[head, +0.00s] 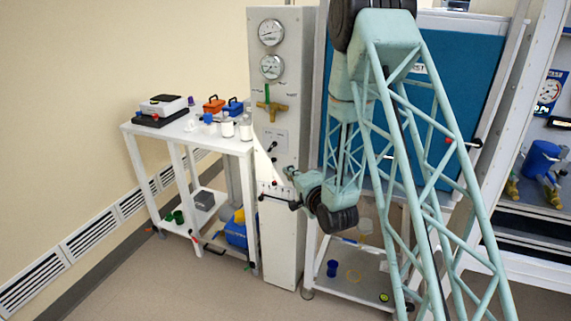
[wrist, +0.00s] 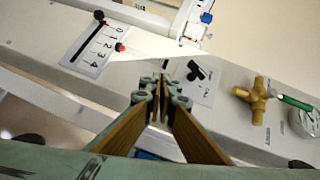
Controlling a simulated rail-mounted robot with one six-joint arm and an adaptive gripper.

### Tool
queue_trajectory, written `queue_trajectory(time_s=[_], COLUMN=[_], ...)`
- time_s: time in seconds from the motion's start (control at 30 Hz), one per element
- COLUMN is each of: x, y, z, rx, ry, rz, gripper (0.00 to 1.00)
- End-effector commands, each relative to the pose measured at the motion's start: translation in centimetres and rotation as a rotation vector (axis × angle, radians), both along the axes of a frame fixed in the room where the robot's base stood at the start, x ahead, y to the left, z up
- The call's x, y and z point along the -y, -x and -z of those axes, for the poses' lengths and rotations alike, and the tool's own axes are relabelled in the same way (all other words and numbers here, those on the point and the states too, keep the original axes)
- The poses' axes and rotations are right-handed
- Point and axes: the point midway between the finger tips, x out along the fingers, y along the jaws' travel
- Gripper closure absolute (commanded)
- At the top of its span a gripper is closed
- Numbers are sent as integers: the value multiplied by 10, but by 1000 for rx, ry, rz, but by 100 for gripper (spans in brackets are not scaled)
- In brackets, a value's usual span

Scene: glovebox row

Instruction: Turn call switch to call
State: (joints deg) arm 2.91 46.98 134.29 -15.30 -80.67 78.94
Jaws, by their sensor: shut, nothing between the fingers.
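A small black switch handle (wrist: 200,73) sits on a white label plate (wrist: 203,92) on the grey panel; the plate's lettering is too small to read. In the head view the black handle (head: 272,147) shows on the panel column, below the brass valve. I take it for the call switch, though the label does not confirm this. My gripper (wrist: 160,84) is shut and empty, its tips just left of and below the switch plate in the wrist view. In the head view my gripper (head: 288,173) is in front of the panel, below the switch. Contact cannot be told.
A brass valve (wrist: 258,95) and gauge (wrist: 305,120) lie to the right. A white cart (head: 190,138) with bottles stands left of the panel (head: 283,245). Open floor lies in front.

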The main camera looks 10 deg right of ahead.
Motion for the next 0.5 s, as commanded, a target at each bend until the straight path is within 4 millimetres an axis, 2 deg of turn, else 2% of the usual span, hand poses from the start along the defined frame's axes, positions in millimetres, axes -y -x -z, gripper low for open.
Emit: queue_trajectory(time_s=[0.2,0.5], x=[5,7], y=[27,43], z=[11,16], rx=[-2,0], ry=[0,0], rz=[1,0], gripper=[100,100])
